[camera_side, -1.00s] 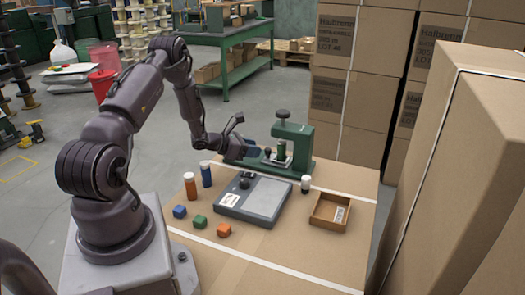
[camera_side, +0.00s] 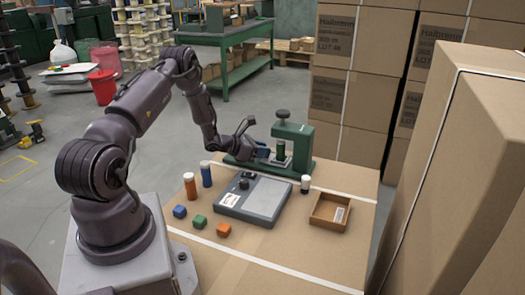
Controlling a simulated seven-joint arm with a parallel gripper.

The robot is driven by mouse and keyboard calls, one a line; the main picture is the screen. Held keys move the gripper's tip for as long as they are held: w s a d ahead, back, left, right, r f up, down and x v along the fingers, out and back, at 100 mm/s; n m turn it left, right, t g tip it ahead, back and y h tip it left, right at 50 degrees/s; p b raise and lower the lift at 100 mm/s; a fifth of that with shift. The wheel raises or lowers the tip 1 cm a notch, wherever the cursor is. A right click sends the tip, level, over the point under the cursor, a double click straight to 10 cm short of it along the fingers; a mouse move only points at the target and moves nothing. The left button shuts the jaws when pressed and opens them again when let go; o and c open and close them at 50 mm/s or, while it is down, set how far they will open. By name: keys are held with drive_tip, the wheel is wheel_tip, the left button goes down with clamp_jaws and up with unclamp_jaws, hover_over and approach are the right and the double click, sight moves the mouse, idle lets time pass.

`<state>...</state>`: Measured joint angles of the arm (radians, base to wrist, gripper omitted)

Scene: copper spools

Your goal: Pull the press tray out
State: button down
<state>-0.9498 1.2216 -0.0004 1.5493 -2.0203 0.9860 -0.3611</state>
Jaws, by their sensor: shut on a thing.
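The green press (camera_side: 297,140) stands at the back of the cardboard-topped table. Its tray (camera_side: 277,162) sits low at the press's front, under the ram, with a dark green cylinder (camera_side: 281,150) standing on it. My gripper (camera_side: 264,154) is at the left side of the press, at the tray's near-left end, shut on the tray's knob. The fingertips are small and partly hidden by the hand, so the exact grip is hard to see.
In front of the press lies a grey scale (camera_side: 255,198). Several small cubes (camera_side: 199,222) lie front left. An open brown box (camera_side: 330,212) sits right. Tall cartons (camera_side: 450,180) border the right.

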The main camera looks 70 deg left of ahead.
drive_tip(key=s+a, duration=0.8)
drive_tip(key=shift+s+a, duration=0.35)
drive_tip(key=shift+s, duration=0.05)
drive_tip(key=c, duration=1.2)
unclamp_jaws()
drive_tip(key=shift+s, duration=0.1)
drive_tip(key=v, duration=1.2)
drive_tip(key=shift+s+r, duration=0.25)
drive_tip(key=shift+s, duration=0.1)
drive_tip(key=shift+w, duration=0.1)
